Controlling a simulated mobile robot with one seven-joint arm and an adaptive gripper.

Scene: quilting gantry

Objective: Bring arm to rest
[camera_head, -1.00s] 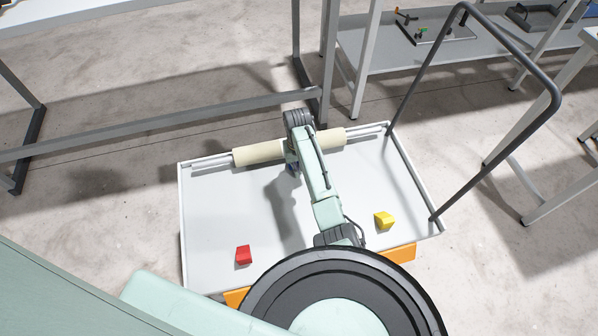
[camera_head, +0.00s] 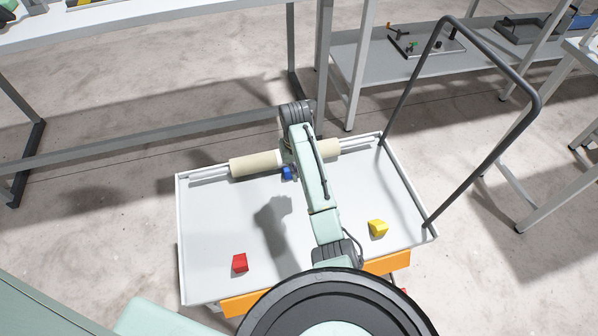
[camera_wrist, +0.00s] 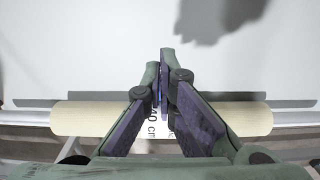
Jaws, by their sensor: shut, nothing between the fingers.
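My arm (camera_head: 322,185) reaches out over the white tray of a cart (camera_head: 215,215), its far end above a cream roll. My gripper (camera_wrist: 166,58) shows in the wrist view with its two fingertips together and nothing held between them. In the head view the arm's end mostly hides it. A small blue thing (camera_head: 287,173) shows beside the arm near the roll, and a sliver of blue shows behind the fingers in the wrist view. The fingers appear above the tray, and the arm's shadow lies on it.
The cream roll (camera_head: 254,163) lies on a rail along the tray's far edge. A red block (camera_head: 240,263) and a yellow block (camera_head: 378,228) sit on the tray. A dark handle (camera_head: 487,53) rises at the right. A grey frame (camera_head: 150,143) and shelf (camera_head: 375,65) stand beyond.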

